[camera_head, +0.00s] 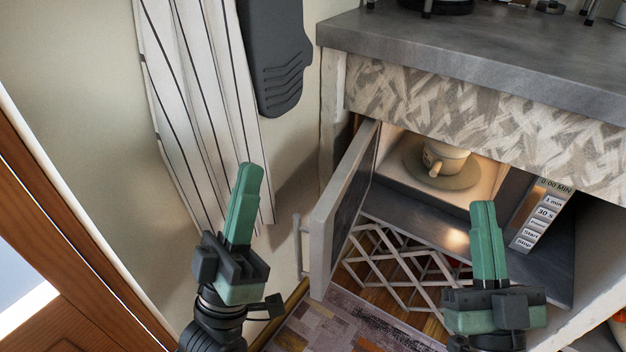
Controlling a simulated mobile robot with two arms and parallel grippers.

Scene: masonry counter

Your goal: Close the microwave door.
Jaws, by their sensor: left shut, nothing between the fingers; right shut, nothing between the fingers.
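The microwave (427,221) sits in an opening under the counter, its lit inside facing me. Its door (342,205) stands wide open, hinged on the left and jutting out toward me. A cup (445,157) stands on a round plate (412,160) inside. My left gripper (249,172) is shut and empty, to the left of the door and apart from it, in front of the wall. My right gripper (483,210) is shut and empty, in front of the microwave's right part, near the button panel (535,214). I cannot tell how far it is from the panel.
The grey countertop (480,45) overhangs the microwave. A striped ironing board-like panel (190,90) and a dark grey object (275,55) are on the left wall. A white lattice rack (400,268) stands below the microwave, above a patterned rug (335,322). A wooden door frame (75,235) is at far left.

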